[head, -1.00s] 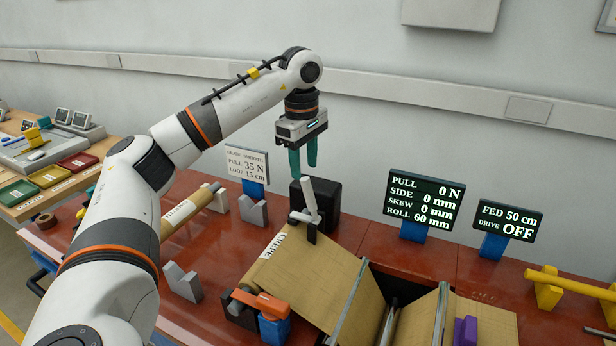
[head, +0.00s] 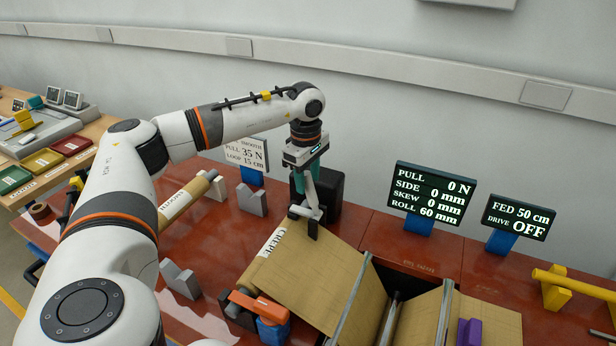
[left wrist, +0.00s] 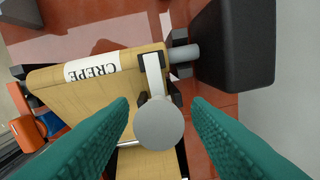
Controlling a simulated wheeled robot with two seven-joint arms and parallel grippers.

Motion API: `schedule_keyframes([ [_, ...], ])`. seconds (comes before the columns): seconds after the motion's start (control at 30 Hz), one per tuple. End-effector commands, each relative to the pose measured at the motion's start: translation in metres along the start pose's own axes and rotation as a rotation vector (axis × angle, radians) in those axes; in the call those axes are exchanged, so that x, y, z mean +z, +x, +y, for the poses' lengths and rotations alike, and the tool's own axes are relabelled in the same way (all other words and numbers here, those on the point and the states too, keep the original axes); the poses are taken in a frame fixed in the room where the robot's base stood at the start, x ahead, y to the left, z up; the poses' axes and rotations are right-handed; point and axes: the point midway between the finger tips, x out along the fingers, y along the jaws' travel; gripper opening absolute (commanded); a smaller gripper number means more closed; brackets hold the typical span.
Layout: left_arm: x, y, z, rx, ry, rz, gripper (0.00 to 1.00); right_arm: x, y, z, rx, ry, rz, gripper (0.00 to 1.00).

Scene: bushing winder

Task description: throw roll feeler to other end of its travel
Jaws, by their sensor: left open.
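The roll feeler (head: 310,211) is a light grey-white lever standing beside the far end of the crepe roll (head: 268,248), in front of a black block. In the left wrist view its round grey end (left wrist: 159,125) faces the camera, with the white arm (left wrist: 154,76) running behind it to the roll. My left gripper (head: 309,186) points down over the feeler. Its green fingers are open, one on each side of the round end, with gaps visible in the left wrist view. My right gripper is not in view.
The black block (head: 322,192) stands close behind the feeler. Crepe web (head: 310,285) runs right from the roll. An orange and blue part (head: 262,308) sits at the near end. Two displays (head: 431,193) stand to the right; DRIVE reads OFF.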

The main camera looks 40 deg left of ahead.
Motion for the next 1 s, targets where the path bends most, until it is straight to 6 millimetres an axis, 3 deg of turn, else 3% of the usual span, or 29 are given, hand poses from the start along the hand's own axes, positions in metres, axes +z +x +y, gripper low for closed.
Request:
schedule_keyframes([
  [0.2,0.0,0.016,0.0,0.0,0.0,-0.001,0.44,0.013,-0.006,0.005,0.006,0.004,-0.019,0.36],
  [0.47,0.0,0.018,0.0,-0.002,0.0,0.0,0.44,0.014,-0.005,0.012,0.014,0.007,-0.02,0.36],
  [0.77,0.0,0.018,0.0,-0.002,0.0,0.0,0.0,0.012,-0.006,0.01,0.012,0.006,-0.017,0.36],
  [1.0,0.0,0.017,-0.002,-0.001,0.0,-0.003,0.0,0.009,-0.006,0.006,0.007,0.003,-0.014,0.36],
])
